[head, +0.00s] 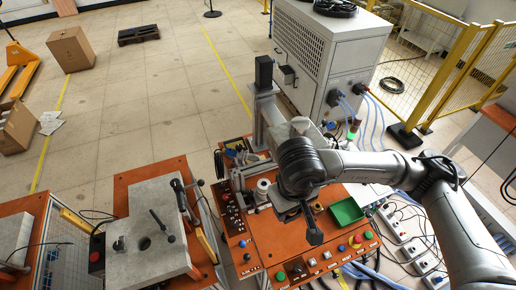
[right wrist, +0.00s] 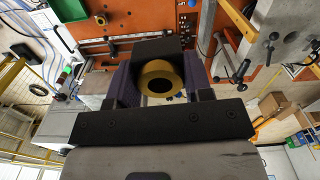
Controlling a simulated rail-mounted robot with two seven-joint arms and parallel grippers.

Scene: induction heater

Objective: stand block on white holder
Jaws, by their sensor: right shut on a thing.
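My right gripper (head: 297,208) hangs over the orange bench (head: 262,250) in the head view. In the right wrist view its two fingers (right wrist: 158,72) are shut on a dark block (right wrist: 150,48) with a brass ring (right wrist: 145,84) on the side facing the camera. The block also shows as a dark shape below the gripper in the head view (head: 314,234), held above the bench. A small white cylindrical piece (head: 262,187) stands left of the gripper; I cannot tell if it is the white holder. My left gripper is out of view.
A green tray (head: 346,212) lies right of the gripper. Several coloured buttons (head: 312,262) line the bench front. A grey slab with clamps (head: 146,228) is on the left bench. A tall grey post with a black top (head: 264,72) stands behind. A white cabinet (head: 345,60) is beyond.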

